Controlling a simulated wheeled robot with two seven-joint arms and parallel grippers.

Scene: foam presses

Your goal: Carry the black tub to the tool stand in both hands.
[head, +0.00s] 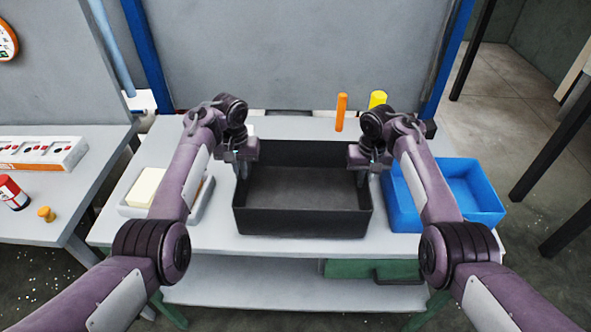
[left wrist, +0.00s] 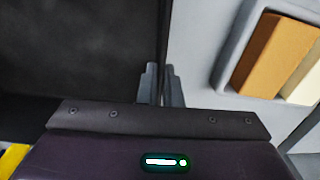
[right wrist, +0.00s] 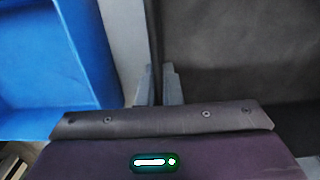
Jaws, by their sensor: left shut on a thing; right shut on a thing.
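The black tub (head: 302,222) is an open, empty box in the middle of the head view, at the light grey table. My left gripper (head: 243,170) is shut on its left wall, and in the left wrist view the fingers (left wrist: 161,85) pinch the tub's rim. My right gripper (head: 362,172) is shut on the right wall, and in the right wrist view its fingers (right wrist: 158,85) pinch the rim. The tub looks level. I cannot tell whether its bottom touches the table. I cannot make out which thing is the tool stand.
A blue bin (head: 478,190) stands close to the tub's right. A pale tray (head: 132,207) with a cream block (head: 147,188) is at its left. An orange cylinder (head: 341,112) and a yellow one (head: 377,99) are behind. A side table (head: 60,228) stands at left.

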